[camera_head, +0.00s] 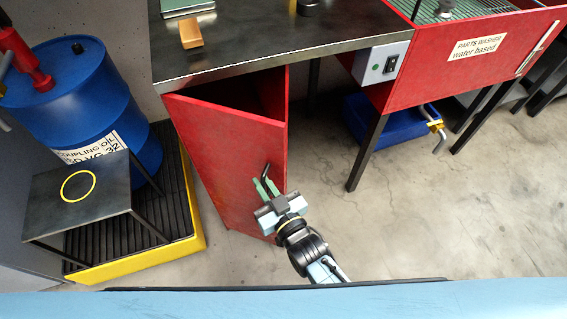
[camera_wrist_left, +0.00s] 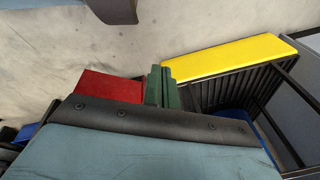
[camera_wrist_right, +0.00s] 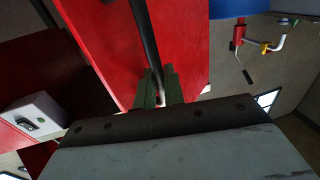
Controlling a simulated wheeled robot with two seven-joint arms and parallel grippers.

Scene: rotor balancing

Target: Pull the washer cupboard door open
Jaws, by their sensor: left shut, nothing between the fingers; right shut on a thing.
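The red washer cupboard door (camera_head: 225,150) stands partly open under the bench, with a dark gap into the cupboard (camera_head: 262,92) above its top edge. My right gripper (camera_head: 265,182) is at the door's front face near its free edge. In the right wrist view the right gripper (camera_wrist_right: 158,90) is shut on the dark bar handle (camera_wrist_right: 146,45) of the red door (camera_wrist_right: 110,40). The fingers hide part of the handle. My left gripper (camera_wrist_left: 163,88) is shut and empty in the left wrist view; it does not show in the head view.
A blue drum (camera_head: 85,95) and a small dark table (camera_head: 80,195) stand on a yellow-edged spill tray (camera_head: 150,258) left of the door. The red parts washer (camera_head: 450,55) stands at right, with a blue container (camera_head: 375,122) beneath. The floor right of the door is clear.

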